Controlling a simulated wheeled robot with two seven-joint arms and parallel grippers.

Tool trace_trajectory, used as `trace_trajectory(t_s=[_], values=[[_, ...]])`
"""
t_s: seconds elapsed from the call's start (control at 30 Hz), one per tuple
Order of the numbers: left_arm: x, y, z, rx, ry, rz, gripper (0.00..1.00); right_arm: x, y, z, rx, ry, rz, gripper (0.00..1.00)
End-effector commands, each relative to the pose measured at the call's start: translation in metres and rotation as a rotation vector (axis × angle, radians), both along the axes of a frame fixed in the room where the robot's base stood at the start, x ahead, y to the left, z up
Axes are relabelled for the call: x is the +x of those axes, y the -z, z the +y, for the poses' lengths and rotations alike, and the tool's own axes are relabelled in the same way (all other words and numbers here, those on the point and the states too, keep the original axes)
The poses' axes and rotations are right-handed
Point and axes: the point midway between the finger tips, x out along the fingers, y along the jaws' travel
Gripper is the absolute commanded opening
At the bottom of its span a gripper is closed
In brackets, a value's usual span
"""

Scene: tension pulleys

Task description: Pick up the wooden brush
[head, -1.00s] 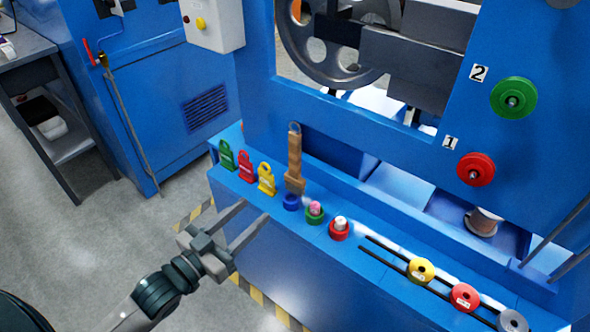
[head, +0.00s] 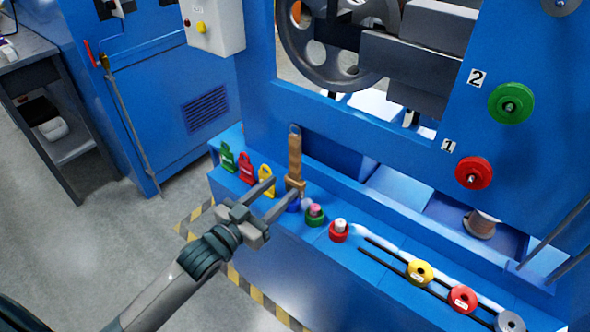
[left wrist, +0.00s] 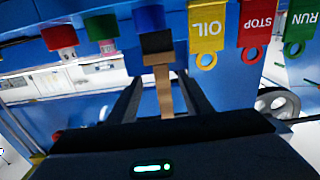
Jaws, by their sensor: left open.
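The wooden brush (head: 294,160) stands upright on the blue ledge of the machine, with a ring at its top end. My left gripper (head: 284,188) is open, its two fingers reaching toward the brush's lower part. In the left wrist view the brush (left wrist: 164,88) shows between the two fingers of the gripper (left wrist: 160,95), with a gap on either side. Whether the fingertips touch the brush cannot be told. My right gripper is not in view.
Green, red and yellow tags (head: 266,180) stand left of the brush. Pulleys (head: 420,271) lie further right along the ledge.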

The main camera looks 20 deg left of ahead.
Motion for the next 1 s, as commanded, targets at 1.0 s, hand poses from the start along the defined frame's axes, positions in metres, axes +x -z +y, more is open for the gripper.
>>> trace_trajectory(t_s=[1.0], values=[[0.057, -0.01, -0.018, 0.0, -0.001, 0.0, 0.45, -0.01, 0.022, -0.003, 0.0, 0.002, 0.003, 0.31]])
